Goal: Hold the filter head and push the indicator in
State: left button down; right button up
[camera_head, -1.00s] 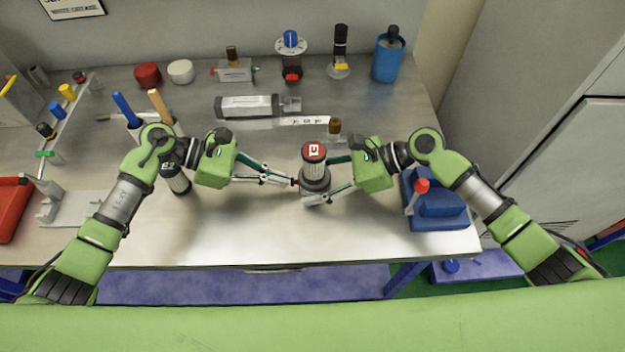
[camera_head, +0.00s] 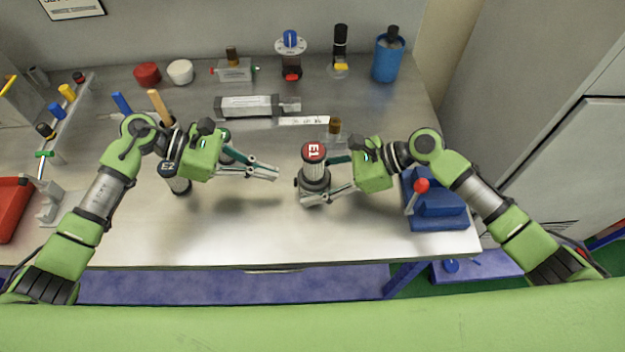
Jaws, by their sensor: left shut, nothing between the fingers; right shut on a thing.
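The filter unit E1 (camera_head: 314,153) stands upright on the bench, with a red cap, a pale ribbed middle and a dark grey head (camera_head: 311,184) low down. My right gripper (camera_head: 316,181) reaches in from the right and is shut on the head, one finger in front and one partly hidden behind. My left gripper (camera_head: 276,174) is shut and empty. Its fingertips point at the left side of the head with a small gap between. The indicator on that side is too small to make out clearly.
A second unit, E2 (camera_head: 168,168), stands behind my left wrist. A blue vise-like block (camera_head: 437,205) with a red knob sits at the right. A grey cylinder (camera_head: 248,106) and several fittings line the back. The bench front is clear.

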pick_arm(q)
jog(key=shift+a+r, duration=0.15)
jog(key=shift+a, duration=0.1)
pick_arm(e)
jog(key=shift+s+f, duration=0.15)
jog(key=shift+f, duration=0.2)
pick_arm(q)
jog(key=shift+a, duration=0.1)
jog(key=v, duration=1.2)
pick_arm(e)
jog(key=o, duration=1.2)
jog(key=shift+r, duration=0.2)
jog(key=shift+r, duration=0.1)
